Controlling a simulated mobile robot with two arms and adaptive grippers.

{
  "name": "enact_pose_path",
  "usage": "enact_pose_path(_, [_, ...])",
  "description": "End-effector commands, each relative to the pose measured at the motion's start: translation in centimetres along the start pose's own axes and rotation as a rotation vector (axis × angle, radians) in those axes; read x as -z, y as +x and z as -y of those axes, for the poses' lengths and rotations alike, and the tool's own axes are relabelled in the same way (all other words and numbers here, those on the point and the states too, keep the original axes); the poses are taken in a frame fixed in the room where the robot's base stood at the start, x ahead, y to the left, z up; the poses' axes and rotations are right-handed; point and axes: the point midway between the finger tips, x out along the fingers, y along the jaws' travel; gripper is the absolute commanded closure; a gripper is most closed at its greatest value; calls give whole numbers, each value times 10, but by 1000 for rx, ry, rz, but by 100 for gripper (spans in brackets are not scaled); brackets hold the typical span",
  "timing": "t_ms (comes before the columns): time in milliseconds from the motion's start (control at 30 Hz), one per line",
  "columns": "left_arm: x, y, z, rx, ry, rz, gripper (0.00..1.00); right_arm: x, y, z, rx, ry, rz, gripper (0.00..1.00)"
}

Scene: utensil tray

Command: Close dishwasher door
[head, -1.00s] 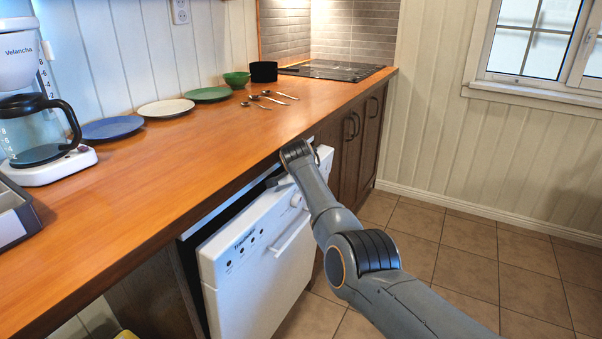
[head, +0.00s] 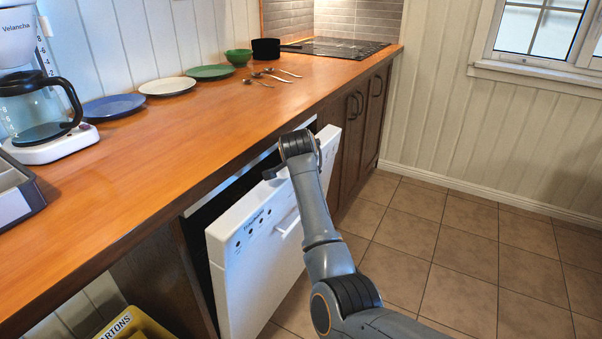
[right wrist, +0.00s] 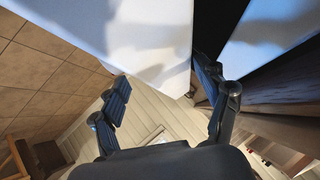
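The white dishwasher door (head: 262,262) stands partly open under the counter in the head view, its top tilted out with a dark gap behind it. Its front has a row of dark buttons and a handle bar. My right arm reaches over the door's front, and my right gripper (head: 272,172) is at its top edge, partly hidden by my wrist. In the right wrist view, the right gripper (right wrist: 161,70) is open, with its fingers apart on either side of the door (right wrist: 150,40). One finger is on the gap side. Contact cannot be told. My left gripper is not in view.
The wooden counter (head: 150,165) overhangs the dishwasher. It holds a coffee maker (head: 40,100), plates, a green bowl (head: 238,56) and spoons. Dark cabinet doors (head: 352,135) stand beyond the dishwasher. A yellow box (head: 140,325) is at the lower left. The tiled floor (head: 450,240) at right is clear.

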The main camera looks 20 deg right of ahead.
Motion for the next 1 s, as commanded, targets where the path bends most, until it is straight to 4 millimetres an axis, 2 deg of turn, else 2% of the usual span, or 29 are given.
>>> enact_pose_path(233, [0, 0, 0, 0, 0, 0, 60, -21, -26, -14, -3, -2, 6, 26])
enact_pose_path(400, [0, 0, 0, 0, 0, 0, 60, -27, -38, -20, -2, -2, 5, 26])
enact_pose_path(867, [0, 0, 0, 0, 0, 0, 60, -29, -43, -22, -3, -2, 4, 26])
enact_pose_path(1000, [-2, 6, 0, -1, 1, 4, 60, -29, -45, -21, -3, -2, 4, 26])
